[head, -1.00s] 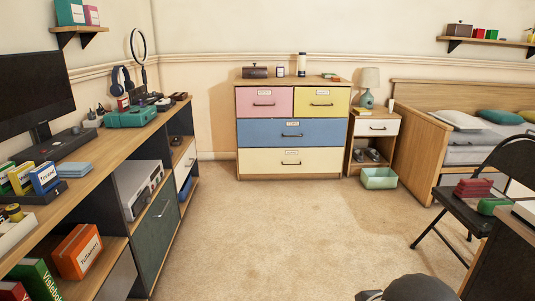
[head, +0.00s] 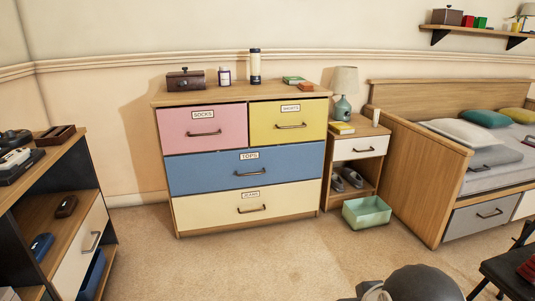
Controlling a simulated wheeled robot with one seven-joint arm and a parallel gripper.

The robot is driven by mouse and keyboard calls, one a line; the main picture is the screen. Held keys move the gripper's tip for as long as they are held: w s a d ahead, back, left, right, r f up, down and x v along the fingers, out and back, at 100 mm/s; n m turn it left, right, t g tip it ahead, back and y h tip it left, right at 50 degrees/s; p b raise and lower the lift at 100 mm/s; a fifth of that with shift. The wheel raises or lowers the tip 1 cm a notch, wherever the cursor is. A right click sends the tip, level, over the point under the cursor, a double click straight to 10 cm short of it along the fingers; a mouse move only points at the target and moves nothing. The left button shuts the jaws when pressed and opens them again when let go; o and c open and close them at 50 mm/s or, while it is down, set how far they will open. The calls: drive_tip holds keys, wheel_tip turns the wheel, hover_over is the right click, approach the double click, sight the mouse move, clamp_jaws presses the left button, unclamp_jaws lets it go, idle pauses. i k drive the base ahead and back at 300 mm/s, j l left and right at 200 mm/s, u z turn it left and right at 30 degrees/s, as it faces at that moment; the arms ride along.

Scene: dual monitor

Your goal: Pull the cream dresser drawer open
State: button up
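The dresser (head: 240,95) stands against the back wall with a wooden top. Its cream drawer (head: 210,211) is the wide bottom one, with a small label (head: 251,195) and a dark bar handle (head: 252,210) at its middle. The drawer front looks flush, so it is shut. Above it are a wide blue drawer labelled TOPS (head: 205,174), a pink drawer labelled SOCKS (head: 180,134) and a yellow drawer (head: 308,113), all shut. A dark grey rounded part of my arm shows at the bottom edge, well short of the dresser. My gripper's fingers cannot be made out.
The carpet (head: 220,265) before the dresser is clear. A green bin (head: 366,217) stands on the floor right of it, before a nightstand (head: 360,147). A bed (head: 425,185) stands further right. A black chair (head: 510,275) is at lower right and a shelf unit (head: 65,215) at left.

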sight(208, 210)
drive_tip(key=i+l+z, duration=0.2)
drive_tip(key=i+z, duration=0.25)
drive_tip(key=i, duration=0.8)
drive_tip(key=i+j+z, duration=0.2)
drive_tip(key=i+z, duration=0.25)
drive_tip(key=i, duration=0.75)
drive_tip(key=i+u, duration=0.1)
drive_tip(key=u, duration=0.75)
drive_tip(key=i+l+u, duration=0.1)
drive_tip(key=u, duration=0.3)
drive_tip(key=i+l+u, duration=0.1)
drive_tip(key=u, duration=0.35)
drive_tip(key=l+u, duration=0.1)
drive_tip(key=u, duration=1.8)
